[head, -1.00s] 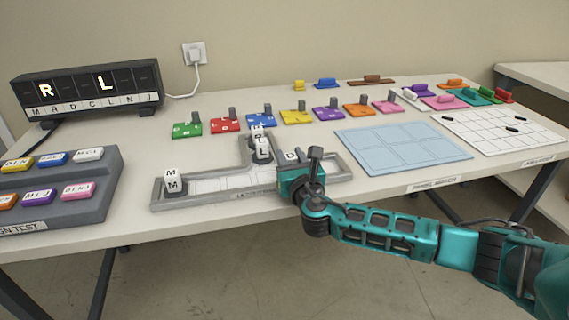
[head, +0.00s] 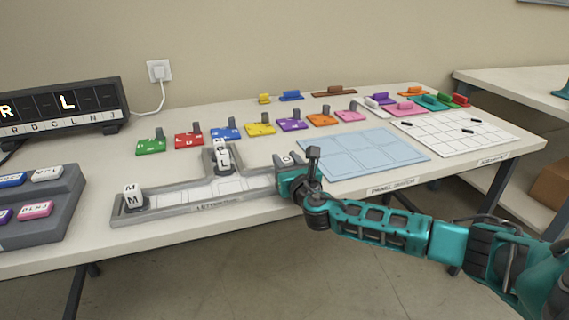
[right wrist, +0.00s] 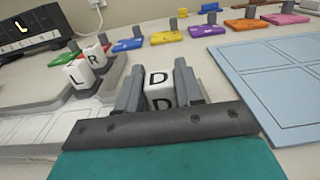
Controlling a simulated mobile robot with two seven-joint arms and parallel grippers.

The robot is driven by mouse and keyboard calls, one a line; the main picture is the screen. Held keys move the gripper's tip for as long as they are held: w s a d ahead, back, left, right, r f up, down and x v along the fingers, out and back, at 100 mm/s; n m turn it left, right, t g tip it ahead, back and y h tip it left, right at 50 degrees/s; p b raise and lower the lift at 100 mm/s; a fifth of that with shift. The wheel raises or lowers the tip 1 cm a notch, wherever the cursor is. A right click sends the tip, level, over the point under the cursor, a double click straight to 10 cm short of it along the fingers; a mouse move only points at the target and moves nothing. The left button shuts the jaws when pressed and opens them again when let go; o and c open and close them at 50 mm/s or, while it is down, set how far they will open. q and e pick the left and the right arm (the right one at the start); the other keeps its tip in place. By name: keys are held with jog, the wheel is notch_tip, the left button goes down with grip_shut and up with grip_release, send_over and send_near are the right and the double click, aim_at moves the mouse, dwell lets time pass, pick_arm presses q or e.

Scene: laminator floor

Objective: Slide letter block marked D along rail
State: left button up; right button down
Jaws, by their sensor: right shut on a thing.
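The white block marked D (head: 286,159) sits at the right end of the grey T-shaped rail (head: 160,212). My right gripper (right wrist: 159,88) is shut on it, with one finger on each side, as the right wrist view shows. In the head view the gripper (head: 291,172) hides the block's lower part and much of the rail's right end. A block marked L (head: 221,160) stands in the rail's back branch with block R (right wrist: 96,54) behind it. A block marked M (head: 132,198) stands at the rail's left end. My left gripper is not in view.
A display (head: 65,105) at the left shows R and L lit. Several coloured plates with pegs (head: 260,128) line the table behind the rail. A light blue panel (head: 365,152) lies right of the gripper. The rail between M and D is clear.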

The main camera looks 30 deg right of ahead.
jog(key=c, duration=0.6)
grip_release()
jog(key=shift+c, duration=0.2)
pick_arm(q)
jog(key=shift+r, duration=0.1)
pick_arm(e)
jog(key=shift+s, duration=0.1)
pick_arm(q)
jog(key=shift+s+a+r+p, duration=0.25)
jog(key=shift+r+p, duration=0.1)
jog(key=shift+p, duration=0.65)
pick_arm(e)
jog(key=v, duration=1.2)
jog(key=shift+s, duration=0.35)
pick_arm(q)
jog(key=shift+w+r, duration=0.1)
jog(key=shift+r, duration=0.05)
pick_arm(e)
jog(key=shift+a, duration=0.1)
